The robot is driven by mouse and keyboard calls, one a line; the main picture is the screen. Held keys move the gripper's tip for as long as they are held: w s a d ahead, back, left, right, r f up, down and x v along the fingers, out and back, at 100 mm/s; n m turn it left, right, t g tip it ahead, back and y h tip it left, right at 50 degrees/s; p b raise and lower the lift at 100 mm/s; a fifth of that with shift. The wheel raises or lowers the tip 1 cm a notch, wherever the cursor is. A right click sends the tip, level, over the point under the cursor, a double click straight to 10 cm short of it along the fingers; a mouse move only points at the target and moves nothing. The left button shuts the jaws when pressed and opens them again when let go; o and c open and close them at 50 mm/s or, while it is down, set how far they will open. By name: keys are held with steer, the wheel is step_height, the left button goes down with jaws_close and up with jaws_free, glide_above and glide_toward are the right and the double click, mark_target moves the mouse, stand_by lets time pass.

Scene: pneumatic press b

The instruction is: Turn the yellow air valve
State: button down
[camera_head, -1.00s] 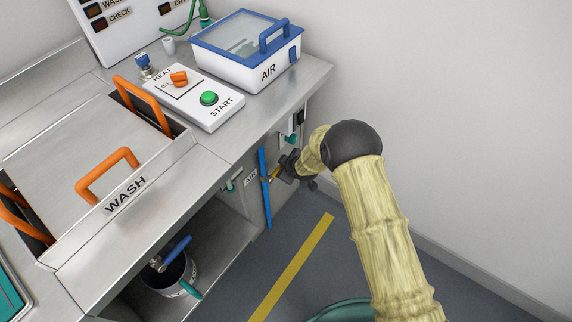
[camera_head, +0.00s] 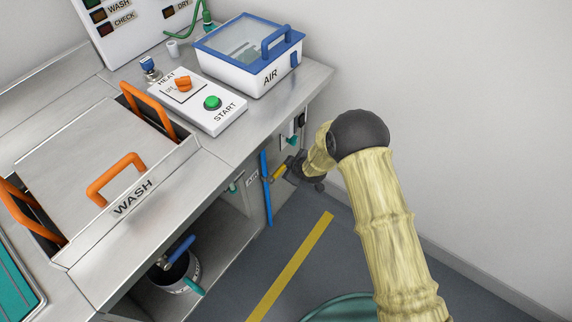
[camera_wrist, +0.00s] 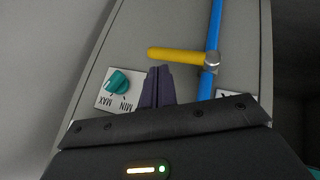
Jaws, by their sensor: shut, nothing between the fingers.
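The yellow air valve (camera_wrist: 178,55) shows in the wrist view as a lever lying across, to the left of its silver pivot on the blue pipe (camera_wrist: 215,25). In the head view the valve lever (camera_head: 278,174) is small, just left of my gripper (camera_head: 291,170). In the wrist view my gripper (camera_wrist: 158,72) is shut and empty. Its dark fingertips appear just below the lever in the picture, left of the pipe. I cannot tell whether they touch the lever.
A teal knob (camera_wrist: 117,82) on a MIN/MAX plate is left of the fingers. The counter edge (camera_head: 285,125) is above my gripper. A blue-lidded AIR box (camera_head: 245,75) stands on the counter. The floor (camera_head: 330,265) below is mostly clear.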

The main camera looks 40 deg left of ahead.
steer(key=d+r+p, duration=0.1)
steer(key=d+r, duration=0.4)
steer(key=r, duration=0.3)
steer(key=shift+w+d, duration=0.15)
steer(key=shift+w, duration=0.25)
steer(key=shift+s, duration=0.1)
